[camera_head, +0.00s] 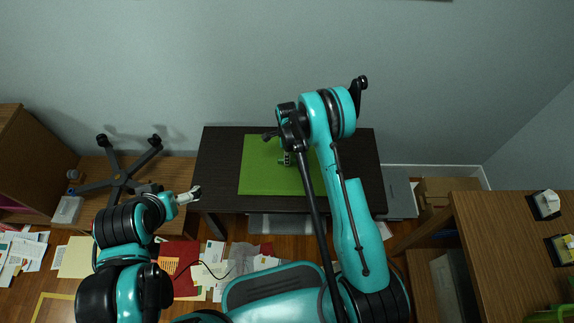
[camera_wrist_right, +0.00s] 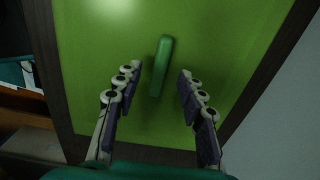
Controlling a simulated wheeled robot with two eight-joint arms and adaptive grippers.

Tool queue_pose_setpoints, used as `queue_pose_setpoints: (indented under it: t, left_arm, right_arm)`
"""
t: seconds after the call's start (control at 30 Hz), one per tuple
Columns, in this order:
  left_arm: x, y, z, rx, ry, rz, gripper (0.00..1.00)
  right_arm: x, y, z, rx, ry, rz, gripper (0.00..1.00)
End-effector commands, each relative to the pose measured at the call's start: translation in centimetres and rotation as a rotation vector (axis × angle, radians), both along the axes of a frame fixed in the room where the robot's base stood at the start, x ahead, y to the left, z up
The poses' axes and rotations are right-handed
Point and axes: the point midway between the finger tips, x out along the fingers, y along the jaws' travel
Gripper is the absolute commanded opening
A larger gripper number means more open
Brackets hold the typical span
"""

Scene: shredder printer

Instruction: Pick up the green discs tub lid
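A narrow green bar-shaped object (camera_wrist_right: 161,63), which looks like the green discs tub lid seen edge-on, is in the right wrist view over the green mat (camera_head: 262,181). My right gripper (camera_wrist_right: 159,76) is open, with its two fingers on either side of the lid and a visible gap to each. In the head view my right gripper (camera_head: 286,158) is over the mat, and I cannot make out the lid there. My left gripper (camera_head: 195,193) is left of the dark table, away from the mat; its fingers are too small to read.
The dark table (camera_head: 222,160) is bare around the mat and stands against the wall. A wooden desk (camera_head: 500,240) is at the right, and an overturned chair base (camera_head: 120,180) is at the left. Papers (camera_head: 20,250) lie scattered on the floor.

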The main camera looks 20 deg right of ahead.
Motion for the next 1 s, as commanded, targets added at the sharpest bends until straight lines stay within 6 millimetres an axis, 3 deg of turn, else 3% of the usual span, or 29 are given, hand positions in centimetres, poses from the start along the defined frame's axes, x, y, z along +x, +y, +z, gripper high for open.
queue_pose_setpoints:
  t: [0.03,0.13,0.4,0.57,1.0]
  left_arm:
    - [0.0,0.0,-1.1,0.000,0.000,0.000,1.00]
    - [0.0,0.0,-1.7,0.000,0.000,0.000,1.00]
    - [0.0,0.0,-1.7,0.000,0.000,0.000,1.00]
    - [0.0,0.0,-1.7,0.000,0.000,0.000,1.00]
    - [0.0,0.0,-1.5,0.000,0.000,0.000,1.00]
  right_arm:
    - [-0.1,-0.1,-1.4,0.000,0.000,0.000,0.40]
    - [-0.1,-0.1,-2.8,0.000,0.000,0.000,0.40]
    - [-0.1,-0.1,-3.1,0.000,0.000,0.001,0.40]
    - [-0.1,0.0,-3.1,0.000,0.000,0.001,0.00]
    - [-0.1,-0.1,-2.8,0.000,-0.001,0.001,0.00]
